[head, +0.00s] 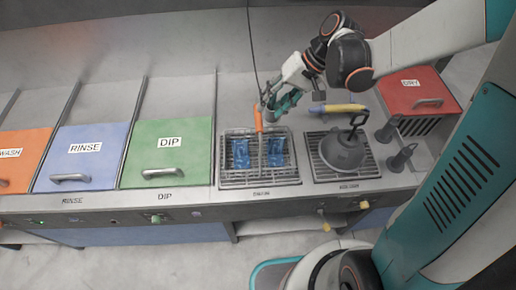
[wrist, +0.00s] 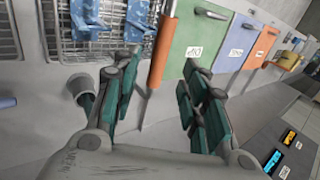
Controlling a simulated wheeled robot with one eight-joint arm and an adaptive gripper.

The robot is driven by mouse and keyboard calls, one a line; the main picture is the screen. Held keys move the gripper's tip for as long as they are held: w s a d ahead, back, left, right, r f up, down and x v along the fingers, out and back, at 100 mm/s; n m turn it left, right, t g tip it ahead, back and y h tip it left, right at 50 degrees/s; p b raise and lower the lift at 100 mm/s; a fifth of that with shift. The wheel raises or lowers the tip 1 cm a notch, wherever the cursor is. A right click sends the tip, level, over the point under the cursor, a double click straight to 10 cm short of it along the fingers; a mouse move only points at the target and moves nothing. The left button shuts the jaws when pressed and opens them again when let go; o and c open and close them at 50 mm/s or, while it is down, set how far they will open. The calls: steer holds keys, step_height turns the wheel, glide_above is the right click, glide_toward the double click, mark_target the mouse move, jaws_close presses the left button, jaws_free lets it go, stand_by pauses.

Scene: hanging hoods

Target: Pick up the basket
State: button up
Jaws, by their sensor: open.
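The wire basket (head: 258,150) sits on the grate of the station right of the green DIP lid, holding blue items (head: 240,153). Its upright orange handle (head: 257,118) rises at the middle. My gripper (head: 273,104) is open beside the top of the handle, with teal fingers. In the wrist view the orange handle (wrist: 163,50) shows between the spread fingers of my gripper (wrist: 158,88), with clear gaps on both sides. I cannot tell whether it is fully inside the grasp. Part of the basket (wrist: 90,45) shows at the upper left there.
Green DIP (head: 168,155), blue RINSE (head: 85,160) and orange WASH (head: 22,158) lids lie left.

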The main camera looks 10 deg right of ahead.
mark_target(260, 116)
steer(key=b+x, duration=0.1)
steer(key=x, duration=0.6)
steer(key=shift+s+a+f, duration=0.1)
steer(key=shift+f, duration=0.15)
jaws_close()
